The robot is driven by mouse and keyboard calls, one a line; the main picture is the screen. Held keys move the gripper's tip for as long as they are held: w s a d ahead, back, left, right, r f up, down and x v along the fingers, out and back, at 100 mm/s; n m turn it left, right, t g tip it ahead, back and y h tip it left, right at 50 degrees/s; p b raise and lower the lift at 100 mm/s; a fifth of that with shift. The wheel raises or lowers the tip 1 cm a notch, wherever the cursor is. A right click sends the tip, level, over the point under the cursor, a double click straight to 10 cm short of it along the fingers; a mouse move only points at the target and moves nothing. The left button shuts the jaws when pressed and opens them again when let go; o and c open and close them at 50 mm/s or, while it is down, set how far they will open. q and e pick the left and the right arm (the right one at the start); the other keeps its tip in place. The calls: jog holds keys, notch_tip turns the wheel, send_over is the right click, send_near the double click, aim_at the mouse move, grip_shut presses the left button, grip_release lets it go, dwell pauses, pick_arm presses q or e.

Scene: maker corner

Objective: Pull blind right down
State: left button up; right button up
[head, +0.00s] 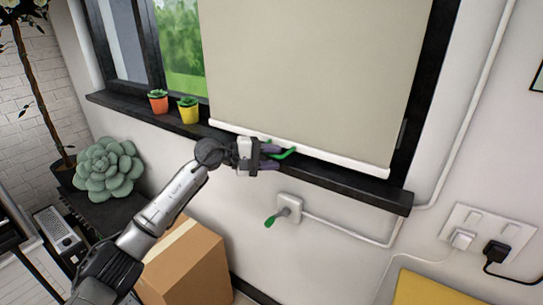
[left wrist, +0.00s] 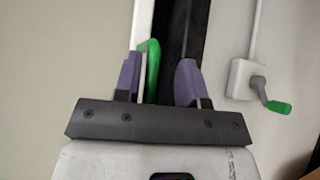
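The right blind (head: 315,70) is a beige sheet with a white bottom bar (head: 340,165). It hangs low over the window, its bar at about the height of the dark sill. A green handle (head: 287,154) sits at the bar. My left gripper (head: 276,156) is at this handle. In the left wrist view the purple fingers (left wrist: 160,82) are apart, with the green handle (left wrist: 152,72) between them, close to the left finger. A clear gap remains beside the right finger. My right gripper is in neither view.
An orange pot (head: 158,104) and a yellow pot (head: 188,114) stand on the dark sill (head: 375,193), left of the blind. A wall box (head: 289,207) with a green-tipped lever is below. A cardboard box (head: 190,265) stands under my left arm.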

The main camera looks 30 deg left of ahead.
pick_arm(q)
jog(key=shift+s+a+r, duration=0.25)
jog(key=shift+a, duration=0.1)
jog(key=v, duration=1.3)
jog(key=shift+f, duration=0.1)
